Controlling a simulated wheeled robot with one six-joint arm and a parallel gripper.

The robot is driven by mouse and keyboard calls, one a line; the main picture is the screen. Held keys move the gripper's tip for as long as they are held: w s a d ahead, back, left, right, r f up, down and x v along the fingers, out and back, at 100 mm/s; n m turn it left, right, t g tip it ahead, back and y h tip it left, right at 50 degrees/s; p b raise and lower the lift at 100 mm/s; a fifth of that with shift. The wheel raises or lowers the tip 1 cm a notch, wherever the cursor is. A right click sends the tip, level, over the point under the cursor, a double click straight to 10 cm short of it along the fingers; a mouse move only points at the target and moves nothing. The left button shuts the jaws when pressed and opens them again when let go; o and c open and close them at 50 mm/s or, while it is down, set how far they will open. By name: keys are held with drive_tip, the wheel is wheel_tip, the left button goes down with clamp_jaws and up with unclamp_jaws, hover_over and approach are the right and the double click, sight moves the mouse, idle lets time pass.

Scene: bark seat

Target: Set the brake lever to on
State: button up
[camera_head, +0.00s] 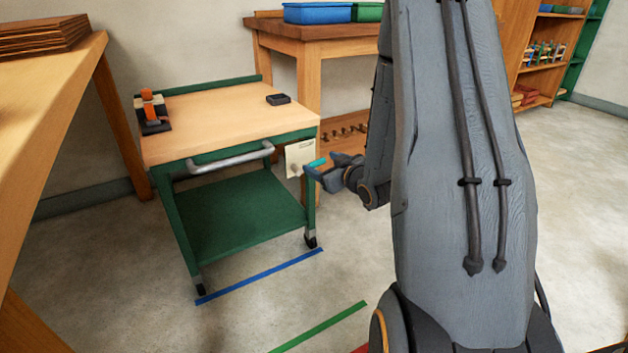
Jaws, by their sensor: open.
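A green cart (240,205) with a light wooden top stands left of centre. A pale plate (299,152) is fixed at its right front corner. A small lever with a teal grip (317,162), likely the brake lever, sticks out from this plate to the right. My gripper (312,174) is open, close to the teal grip and just below it in the picture. I cannot tell whether the fingers touch the lever. Any marking for on or off is too small to read.
A grey push handle (228,159) runs along the cart's front. An orange and black tool (150,108) and a small black box (278,99) lie on its top. Blue (262,276) and green (322,326) floor lines lie in front. A workbench (318,32) stands behind.

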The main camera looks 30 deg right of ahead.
sight(319, 165)
wheel_tip(319, 165, down, 5)
drive_tip(key=d+t+b, duration=0.3)
drive_tip(key=b, duration=0.2)
drive_tip(key=shift+y, duration=0.3)
drive_tip(key=shift+w+a+b, duration=0.2)
drive_tip(key=shift+w+b, duration=1.6)
drive_tip(key=shift+w, duration=2.35)
drive_tip(key=shift+c, duration=0.2)
drive_tip(key=c, duration=1.5)
drive_tip(key=shift+o, duration=0.2)
